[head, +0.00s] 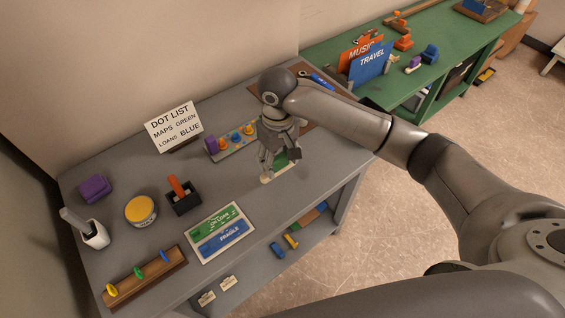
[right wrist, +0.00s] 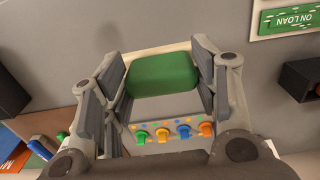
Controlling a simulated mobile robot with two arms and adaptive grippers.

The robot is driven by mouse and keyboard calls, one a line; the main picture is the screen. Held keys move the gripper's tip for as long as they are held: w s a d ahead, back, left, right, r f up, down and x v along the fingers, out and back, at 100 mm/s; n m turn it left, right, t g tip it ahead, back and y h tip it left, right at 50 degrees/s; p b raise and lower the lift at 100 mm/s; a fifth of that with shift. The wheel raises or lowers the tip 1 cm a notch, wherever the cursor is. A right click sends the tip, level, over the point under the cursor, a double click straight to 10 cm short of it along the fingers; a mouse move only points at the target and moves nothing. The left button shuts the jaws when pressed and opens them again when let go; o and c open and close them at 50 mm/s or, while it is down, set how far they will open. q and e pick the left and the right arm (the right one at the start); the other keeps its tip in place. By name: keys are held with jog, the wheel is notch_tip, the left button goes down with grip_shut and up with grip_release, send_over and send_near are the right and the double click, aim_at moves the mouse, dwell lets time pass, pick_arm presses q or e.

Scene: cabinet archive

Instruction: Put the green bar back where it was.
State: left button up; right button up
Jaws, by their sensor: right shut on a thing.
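The green bar (right wrist: 163,76) is a rounded green block between the fingers of my right gripper (right wrist: 160,85) in the right wrist view. The fingers are shut on its two ends. In the head view my right gripper (head: 268,170) points down low over the grey table, and part of the green bar (head: 281,158) shows behind its fingers. A cream tray or plate (head: 285,173) lies under the bar. I cannot tell whether the bar touches it. My left gripper is not in view.
A board with coloured pegs (head: 235,140) stands just behind my gripper. The ON LOAN and FRAGILE card (head: 219,250), a black box (head: 183,207) with an orange piece, and a yellow-lidded tin (head: 141,210) are to the left. A green bench (head: 440,60) stands at the back right.

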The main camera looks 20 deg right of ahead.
aim_at(282, 166)
jog(key=shift+w+d+f, duration=0.3)
jog(key=shift+d+f, duration=0.05)
jog(key=shift+f, duration=0.2)
jog(key=f, duration=0.1)
jog(key=f+p, duration=0.1)
jog(key=f, duration=0.2)
jog(key=shift+w+d, duration=0.3)
jog(key=o, duration=0.9)
notch_tip(282, 166, up, 12)
jog(key=shift+b, duration=0.95)
jog(key=shift+s+f, duration=0.1)
